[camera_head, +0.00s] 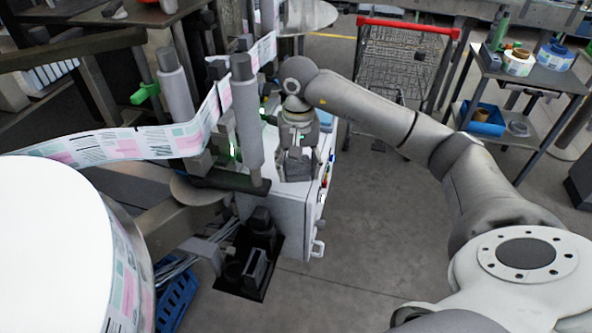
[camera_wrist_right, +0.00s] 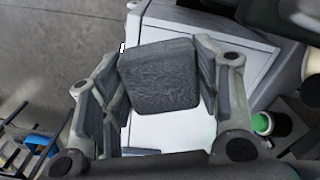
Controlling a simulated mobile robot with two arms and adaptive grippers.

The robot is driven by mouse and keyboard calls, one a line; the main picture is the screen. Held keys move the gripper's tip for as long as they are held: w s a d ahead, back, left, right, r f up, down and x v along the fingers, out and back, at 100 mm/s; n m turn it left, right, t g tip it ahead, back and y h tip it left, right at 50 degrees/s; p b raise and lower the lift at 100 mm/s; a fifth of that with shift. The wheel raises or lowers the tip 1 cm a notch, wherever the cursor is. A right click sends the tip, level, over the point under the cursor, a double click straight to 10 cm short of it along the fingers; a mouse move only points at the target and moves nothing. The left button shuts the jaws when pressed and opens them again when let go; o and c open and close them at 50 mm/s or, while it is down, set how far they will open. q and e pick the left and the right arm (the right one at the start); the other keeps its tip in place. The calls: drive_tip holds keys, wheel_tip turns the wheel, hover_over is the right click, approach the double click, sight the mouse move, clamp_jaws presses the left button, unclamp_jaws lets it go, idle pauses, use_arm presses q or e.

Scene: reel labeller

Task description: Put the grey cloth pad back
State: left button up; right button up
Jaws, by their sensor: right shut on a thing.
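The grey cloth pad (camera_wrist_right: 160,76) is a dark, square, textured block in the right wrist view. It sits between the two fingers of my right gripper (camera_wrist_right: 158,90), which is shut on it. Behind the pad lies the pale top of the white cabinet (camera_wrist_right: 175,130). In the head view my right gripper (camera_head: 296,165) points down over the cabinet top at the machine's right side. The pad is hard to make out there, and I cannot tell whether it touches the top. My left gripper is not in view.
The labeller's rollers (camera_head: 246,110) and printed label web (camera_head: 150,142) stand close left of my right gripper. A large white reel (camera_head: 50,245) fills the lower left. A red-handled cart (camera_head: 405,55) and a side table (camera_head: 530,75) with tape rolls stand behind. The floor (camera_head: 370,230) at centre right is clear.

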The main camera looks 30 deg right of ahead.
sight(296, 176)
drive_tip(key=shift+w+d+f, duration=0.25)
drive_tip(key=shift+w+f, duration=0.4)
drive_tip(key=shift+f, duration=0.25)
drive_tip(key=shift+w+f+p, duration=0.1)
drive_tip(key=shift+f+p, duration=0.25)
drive_tip(key=shift+p, duration=0.25)
drive_tip(key=shift+f+p, duration=0.55)
drive_tip(key=shift+f, duration=0.7)
drive_tip(key=shift+f, duration=0.15)
drive_tip(key=o, duration=0.9)
